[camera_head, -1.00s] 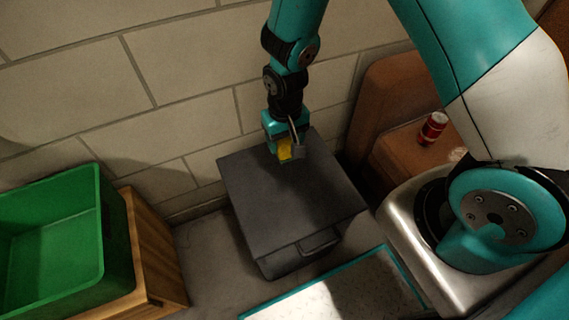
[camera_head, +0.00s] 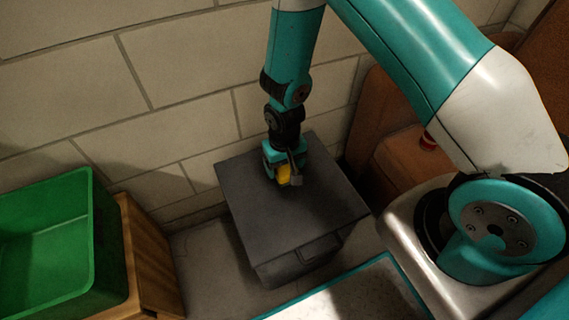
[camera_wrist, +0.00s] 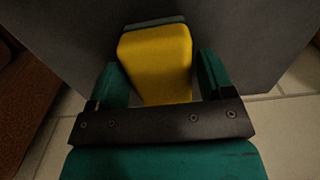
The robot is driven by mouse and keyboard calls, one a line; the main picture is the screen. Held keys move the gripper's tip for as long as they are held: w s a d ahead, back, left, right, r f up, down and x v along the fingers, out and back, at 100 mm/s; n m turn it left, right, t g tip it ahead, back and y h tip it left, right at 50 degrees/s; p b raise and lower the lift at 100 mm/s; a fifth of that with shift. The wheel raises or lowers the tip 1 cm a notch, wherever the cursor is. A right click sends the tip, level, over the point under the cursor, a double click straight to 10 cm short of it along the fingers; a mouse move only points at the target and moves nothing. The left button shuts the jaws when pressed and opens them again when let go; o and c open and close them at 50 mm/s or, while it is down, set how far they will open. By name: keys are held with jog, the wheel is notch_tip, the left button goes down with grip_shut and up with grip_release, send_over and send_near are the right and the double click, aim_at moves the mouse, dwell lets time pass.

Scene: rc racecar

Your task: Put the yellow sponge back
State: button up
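The yellow sponge (camera_head: 284,174) is between the fingers of my gripper (camera_head: 288,172), over the top of a dark grey cabinet (camera_head: 262,213). In the wrist view the sponge (camera_wrist: 158,60) fills the space between the teal fingers of my gripper (camera_wrist: 162,82), with a green-grey layer along its far edge. The gripper is shut on the sponge and points down. Whether the sponge touches the cabinet top cannot be told.
A green bin (camera_head: 92,230) stands on a wooden stand (camera_head: 150,262) at the left. A brown chair-like piece (camera_head: 400,155) with a red can (camera_head: 428,141), mostly hidden by my arm, is at the right. A block wall is behind. The cabinet top looks otherwise clear.

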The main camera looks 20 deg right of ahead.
jog(key=shift+o, duration=0.7)
jog(key=shift+r, duration=0.1)
jog(key=s+a+r+n+y+p, duration=0.1)
jog(key=s+a+r+p, duration=0.1)
jog(key=r, duration=1.1)
jog(key=s+a+r+n+y+p, duration=0.1)
jog(key=s+r+p, duration=0.1)
jog(key=r, duration=1.1)
jog(key=s+a+r+n+y, duration=0.1)
jog(key=s+r+n, duration=0.4)
jog(key=s+r, duration=0.6)
jog(key=s+y, duration=0.1)
jog(key=s, duration=0.1)
jog(key=shift+s+a+r, duration=0.3)
jog(key=shift+s+r, duration=0.1)
jog(key=shift+r, duration=0.1)
